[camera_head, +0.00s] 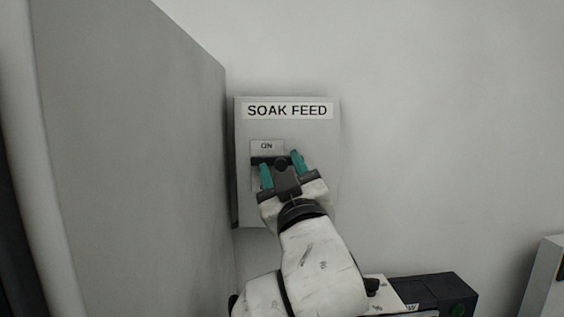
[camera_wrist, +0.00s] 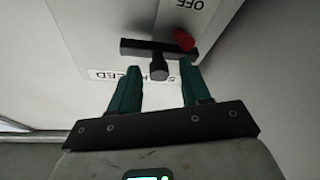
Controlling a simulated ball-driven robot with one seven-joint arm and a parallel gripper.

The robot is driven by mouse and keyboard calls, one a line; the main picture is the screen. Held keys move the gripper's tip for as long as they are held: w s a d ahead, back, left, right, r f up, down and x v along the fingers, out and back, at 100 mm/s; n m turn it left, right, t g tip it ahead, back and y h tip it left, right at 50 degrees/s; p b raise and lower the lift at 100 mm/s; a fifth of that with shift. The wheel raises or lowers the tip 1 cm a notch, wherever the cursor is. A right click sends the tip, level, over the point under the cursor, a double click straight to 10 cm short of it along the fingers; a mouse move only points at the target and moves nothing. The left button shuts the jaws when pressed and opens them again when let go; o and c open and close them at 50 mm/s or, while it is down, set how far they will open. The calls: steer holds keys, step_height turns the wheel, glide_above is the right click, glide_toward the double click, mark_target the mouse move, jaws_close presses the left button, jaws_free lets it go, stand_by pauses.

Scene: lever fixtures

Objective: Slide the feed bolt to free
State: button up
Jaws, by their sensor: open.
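The feed bolt is a dark crossbar with a round dark knob (camera_wrist: 158,69), mounted on a light panel (camera_head: 244,205) labelled SOAK FEED. In the head view the dark bar (camera_head: 257,161) shows just below an ON label (camera_head: 266,146). My gripper (camera_head: 281,160) is in front of it, with its two teal fingers spread. In the wrist view my gripper (camera_wrist: 160,68) is open, and the knob appears between the fingertips with gaps on both sides. I cannot tell how deep the fingers reach. My gripper hides the panel's lower middle in the head view.
A red round part (camera_wrist: 184,39) sits beside the bar, near an OFF label (camera_wrist: 190,4). A tall grey wall (camera_head: 140,160) stands close on the panel's left. The wall to the right is bare.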

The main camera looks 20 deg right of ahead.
steer(key=shift+w+d+r, duration=0.1)
steer(key=shift+w, duration=0.15)
steer(key=shift+c, duration=0.5)
jaws_close()
